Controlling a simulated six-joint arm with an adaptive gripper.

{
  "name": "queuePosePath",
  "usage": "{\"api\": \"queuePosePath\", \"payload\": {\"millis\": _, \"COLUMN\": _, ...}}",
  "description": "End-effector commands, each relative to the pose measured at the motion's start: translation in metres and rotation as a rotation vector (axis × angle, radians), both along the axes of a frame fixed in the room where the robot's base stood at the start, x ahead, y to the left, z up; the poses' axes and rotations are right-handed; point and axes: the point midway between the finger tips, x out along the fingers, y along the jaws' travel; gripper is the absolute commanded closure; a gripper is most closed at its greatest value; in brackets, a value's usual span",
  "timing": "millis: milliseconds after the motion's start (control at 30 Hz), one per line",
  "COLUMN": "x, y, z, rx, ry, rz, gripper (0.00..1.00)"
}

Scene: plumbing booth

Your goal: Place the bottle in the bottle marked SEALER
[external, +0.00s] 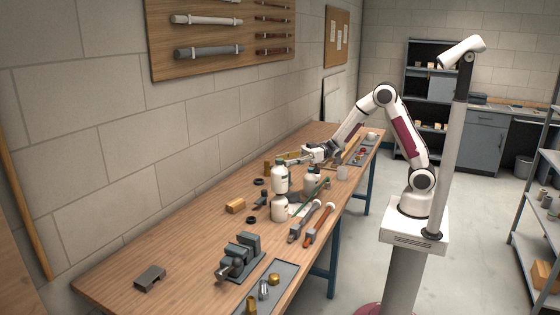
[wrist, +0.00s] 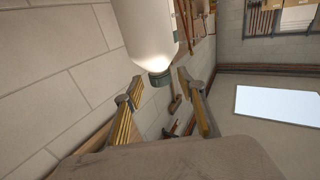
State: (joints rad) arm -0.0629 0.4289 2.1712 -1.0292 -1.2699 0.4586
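A white bottle (external: 280,178) with a dark green cap is upright beside my gripper (external: 292,160) in the external view. In the wrist view the white bottle (wrist: 148,30) fills the top centre, its green cap (wrist: 160,78) near the fingertips. My gripper (wrist: 160,88) has its fingers spread, with gaps visible on both sides of the cap; no contact is clear. I cannot tell whether the first bottle is behind or above the second. No SEALER marking is legible.
The bench's near left is mostly clear.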

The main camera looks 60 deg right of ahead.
Motion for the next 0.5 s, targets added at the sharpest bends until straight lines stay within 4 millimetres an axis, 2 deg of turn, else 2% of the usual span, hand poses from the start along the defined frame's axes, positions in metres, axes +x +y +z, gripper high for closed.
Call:
{"api": "queuePosePath", "payload": {"millis": 100, "x": -0.008, "y": -0.015, "z": 0.000, "rx": 0.000, "ry": 0.000, "rz": -0.003, "gripper": 0.60}}
{"api": "queuePosePath", "payload": {"millis": 500, "x": -0.033, "y": -0.057, "z": 0.000, "rx": 0.001, "ry": -0.001, "rz": -0.003, "gripper": 0.60}}
